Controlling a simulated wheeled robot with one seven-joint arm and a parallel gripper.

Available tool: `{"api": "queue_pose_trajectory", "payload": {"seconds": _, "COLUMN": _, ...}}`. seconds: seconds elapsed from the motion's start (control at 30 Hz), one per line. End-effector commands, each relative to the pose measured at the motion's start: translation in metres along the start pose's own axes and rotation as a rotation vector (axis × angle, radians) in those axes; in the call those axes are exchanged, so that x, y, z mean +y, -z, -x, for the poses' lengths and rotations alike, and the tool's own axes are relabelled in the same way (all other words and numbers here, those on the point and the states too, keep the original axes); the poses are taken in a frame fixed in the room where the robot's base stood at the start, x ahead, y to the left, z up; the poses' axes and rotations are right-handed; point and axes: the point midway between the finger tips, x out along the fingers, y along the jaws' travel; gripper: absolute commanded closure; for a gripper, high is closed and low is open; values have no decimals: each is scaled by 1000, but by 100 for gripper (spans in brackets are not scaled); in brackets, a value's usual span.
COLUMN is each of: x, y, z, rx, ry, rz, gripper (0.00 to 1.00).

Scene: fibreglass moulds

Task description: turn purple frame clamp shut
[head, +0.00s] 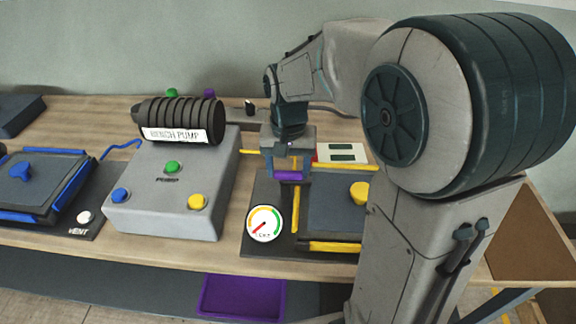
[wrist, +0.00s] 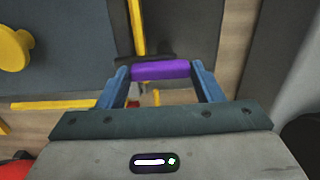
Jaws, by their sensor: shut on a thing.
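The purple clamp handle (head: 288,176) is at the left edge of the yellow-barred mould (head: 335,210). In the wrist view the purple handle (wrist: 161,70) lies crosswise between the two blue fingers. My gripper (head: 288,171) is shut on it from above, and it also shows in the wrist view (wrist: 160,80). A dark part lies just behind the handle in the wrist view. The clamp's base and pivot are mostly hidden by my gripper, so I cannot tell how far it is turned.
A yellow knob (head: 360,192) stands on the mould. A gauge (head: 265,223) is at its front left. The grey pump box (head: 165,195) with coloured buttons stands left. A blue-barred mould (head: 30,180) is at far left. A purple tray (head: 240,297) is below the bench's front edge.

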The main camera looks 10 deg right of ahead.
Motion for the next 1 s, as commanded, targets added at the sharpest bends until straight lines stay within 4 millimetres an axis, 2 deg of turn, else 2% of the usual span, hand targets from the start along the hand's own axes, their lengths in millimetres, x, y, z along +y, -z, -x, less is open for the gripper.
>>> {"api": "queue_pose_trajectory", "payload": {"seconds": 0.1, "x": 0, "y": 0, "z": 1, "rx": 2, "ry": 0, "rz": 1, "gripper": 63}}
{"api": "queue_pose_trajectory", "payload": {"seconds": 0.13, "x": 0, "y": 0, "z": 1, "rx": 2, "ry": 0, "rz": 1, "gripper": 32}}
{"api": "queue_pose_trajectory", "payload": {"seconds": 0.2, "x": 0, "y": 0, "z": 0, "rx": 2, "ry": 0, "rz": 1, "gripper": 18}}
{"api": "queue_pose_trajectory", "payload": {"seconds": 0.57, "x": 0, "y": 0, "z": 6, "rx": 2, "ry": 1, "rz": 1, "gripper": 18}}
{"api": "queue_pose_trajectory", "payload": {"seconds": 0.73, "x": 0, "y": 1, "z": 34, "rx": 6, "ry": 2, "rz": 1, "gripper": 18}}
{"api": "queue_pose_trajectory", "payload": {"seconds": 1.0, "x": 0, "y": 1, "z": 97, "rx": 6, "ry": 2, "rz": 1, "gripper": 18}}
